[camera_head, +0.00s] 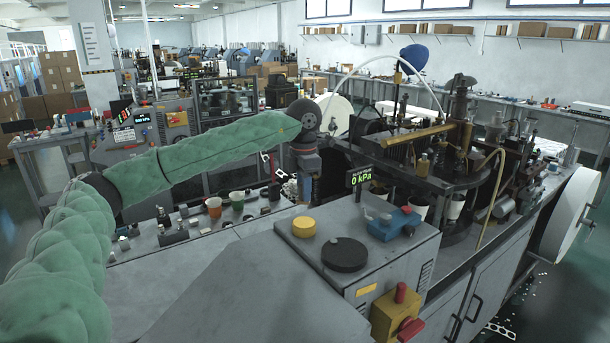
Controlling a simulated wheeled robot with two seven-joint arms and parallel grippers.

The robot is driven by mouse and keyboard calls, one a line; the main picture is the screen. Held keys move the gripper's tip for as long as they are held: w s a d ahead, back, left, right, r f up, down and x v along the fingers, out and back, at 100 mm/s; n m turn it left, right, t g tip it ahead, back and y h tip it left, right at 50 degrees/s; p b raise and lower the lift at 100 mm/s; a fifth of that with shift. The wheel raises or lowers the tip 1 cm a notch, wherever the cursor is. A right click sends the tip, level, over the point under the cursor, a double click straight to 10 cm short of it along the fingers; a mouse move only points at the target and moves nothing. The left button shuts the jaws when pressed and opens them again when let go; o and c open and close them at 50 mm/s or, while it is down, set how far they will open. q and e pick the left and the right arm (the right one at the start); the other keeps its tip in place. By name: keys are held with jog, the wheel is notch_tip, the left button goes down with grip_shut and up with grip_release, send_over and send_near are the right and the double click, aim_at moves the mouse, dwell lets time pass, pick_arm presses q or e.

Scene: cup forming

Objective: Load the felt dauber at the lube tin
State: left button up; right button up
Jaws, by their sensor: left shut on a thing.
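My left arm, in a green padded sleeve, comes in from the left, and its gripper (304,187) points down behind the grey machine cabinet. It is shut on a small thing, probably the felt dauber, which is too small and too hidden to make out. A round yellow piece (304,227) and a wider flat black round piece (344,255) sit on the cabinet top, in front of and below the gripper, apart from it. I cannot tell whether either is the lube tin. My right gripper is not in view.
The cup-forming machine (455,150) stands close to the right of the gripper, with a gauge display (358,177) reading 0 kPa.

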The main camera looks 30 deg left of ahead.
aim_at(304, 204)
pick_arm(q)
jog(key=shift+w+r, duration=0.1)
jog(key=shift+f+b, duration=0.35)
jog(key=shift+f, duration=2.55)
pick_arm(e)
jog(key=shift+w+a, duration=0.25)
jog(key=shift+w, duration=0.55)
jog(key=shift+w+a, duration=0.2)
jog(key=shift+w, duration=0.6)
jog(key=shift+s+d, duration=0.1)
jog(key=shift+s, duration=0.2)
pick_arm(q)
jog(key=shift+f+b, duration=0.25)
jog(key=shift+b, duration=0.2)
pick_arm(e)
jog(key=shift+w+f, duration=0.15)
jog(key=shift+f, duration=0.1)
